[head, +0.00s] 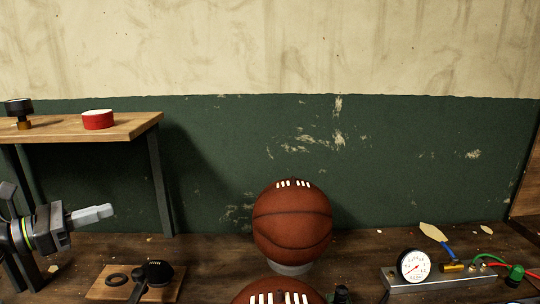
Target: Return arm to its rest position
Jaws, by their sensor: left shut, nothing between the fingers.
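My left gripper (92,214) is at the left edge of the head view, with its fingers pointing right. It is shut and empty, in front of the wooden side shelf's legs and apart from the balls. A brown leather ball (292,222) with white laces rests on a pale round stand (290,268) in the middle. A second brown ball (272,293) shows at the bottom edge, mostly cut off. My right gripper is not in view.
A wooden shelf (140,124) at the left bears a red round tin (97,120) and a black knob-like part (19,108). A small board (100,287) with a black ring lies below. A gauge (413,266) on a metal block, with wires, stands at the right. A wall closes the back.

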